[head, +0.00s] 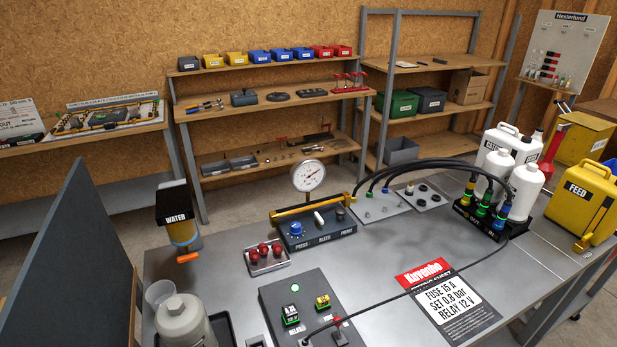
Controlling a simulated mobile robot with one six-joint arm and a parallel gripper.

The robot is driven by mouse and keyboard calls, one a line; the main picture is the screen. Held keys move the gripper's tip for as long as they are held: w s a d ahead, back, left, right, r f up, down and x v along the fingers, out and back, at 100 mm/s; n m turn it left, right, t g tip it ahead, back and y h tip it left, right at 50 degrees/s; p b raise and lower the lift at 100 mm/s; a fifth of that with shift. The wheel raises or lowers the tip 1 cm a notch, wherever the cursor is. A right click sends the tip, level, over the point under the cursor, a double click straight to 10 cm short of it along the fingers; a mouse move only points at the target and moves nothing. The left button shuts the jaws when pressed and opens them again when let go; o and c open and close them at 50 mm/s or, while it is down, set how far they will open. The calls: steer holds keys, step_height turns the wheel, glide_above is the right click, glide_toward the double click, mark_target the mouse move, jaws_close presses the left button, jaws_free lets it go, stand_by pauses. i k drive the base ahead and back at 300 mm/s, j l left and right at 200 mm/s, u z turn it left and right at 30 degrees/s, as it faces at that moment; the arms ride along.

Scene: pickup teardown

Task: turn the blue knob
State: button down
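The blue knob (296,229) sits at the left end of a dark blue-grey control box (321,241) on the grey workbench. The label below it seems to read PRESS. A white lever or handle (319,218) stands in the middle of the box, and a dark knob (340,214) is at its right end. A round white dial gauge (308,176) rises behind the box, beside a yellow bar. The needle reading is too small to tell. My gripper is not in view.
Three red knobs on a plate (266,255) stand left of the box. A relay panel (305,308) lies in front, with a cable running right. Black hoses (430,164) arch behind. A WATER canister (177,215) is at left.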

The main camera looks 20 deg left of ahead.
mark_target(296, 229)
steer(key=i+l+u, duration=0.8)
steer(key=u, duration=0.2)
steer(key=l, duration=0.1)
